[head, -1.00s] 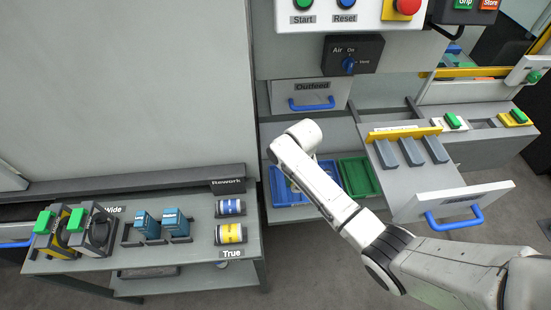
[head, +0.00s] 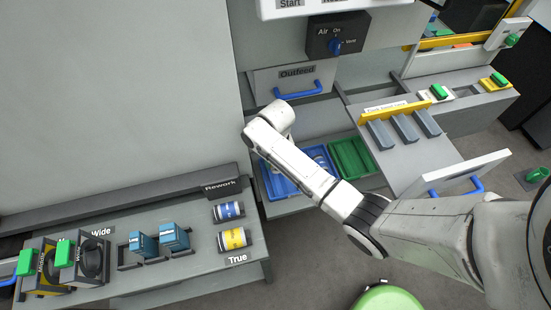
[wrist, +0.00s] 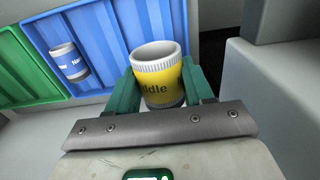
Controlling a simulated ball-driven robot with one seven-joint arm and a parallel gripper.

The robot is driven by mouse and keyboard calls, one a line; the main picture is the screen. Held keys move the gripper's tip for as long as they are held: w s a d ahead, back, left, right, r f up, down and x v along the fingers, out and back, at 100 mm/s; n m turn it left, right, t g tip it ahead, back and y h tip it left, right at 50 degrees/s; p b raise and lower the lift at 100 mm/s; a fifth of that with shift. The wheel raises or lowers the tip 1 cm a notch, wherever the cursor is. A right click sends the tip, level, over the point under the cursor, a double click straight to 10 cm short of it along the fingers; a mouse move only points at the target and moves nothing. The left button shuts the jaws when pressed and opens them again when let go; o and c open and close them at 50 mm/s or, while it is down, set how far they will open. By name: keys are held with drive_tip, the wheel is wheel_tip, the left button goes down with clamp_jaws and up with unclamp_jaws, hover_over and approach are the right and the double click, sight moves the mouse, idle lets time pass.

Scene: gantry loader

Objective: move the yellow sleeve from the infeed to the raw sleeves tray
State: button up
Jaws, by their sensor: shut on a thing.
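My gripper (wrist: 161,84) is shut on a sleeve with a yellow band (wrist: 158,78) and white ends; part of the word "Middle" shows on it. The sleeve is held upright between the green fingers, in front of the blue tray (wrist: 110,22) in the wrist view. I cannot tell its height over the tray. A white sleeve with a blue band (wrist: 68,62) is in the blue tray. In the head view the blue tray (head: 272,184) is partly hidden by my arm, and my gripper and the held sleeve are hidden.
A green tray (head: 352,158) stands right of the blue one. An open drawer (head: 425,155) with grey rails juts out on the right. The left bench (head: 190,262) holds a blue-banded sleeve (head: 228,211), another yellow-banded sleeve (head: 233,239), blue blocks and green-handled gauges.

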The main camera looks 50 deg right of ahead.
drive_tip(key=shift+f+b, duration=2.35)
drive_tip(key=shift+f, duration=0.05)
drive_tip(key=shift+f+b, duration=0.75)
drive_tip(key=shift+f, duration=0.9)
drive_tip(key=o, duration=1.3)
drive_tip(key=shift+o, duration=0.2)
wheel_tip(320, 180, up, 11)
drive_tip(key=shift+f+p, duration=0.1)
drive_tip(key=shift+p, duration=0.45)
drive_tip(key=shift+s, duration=0.1)
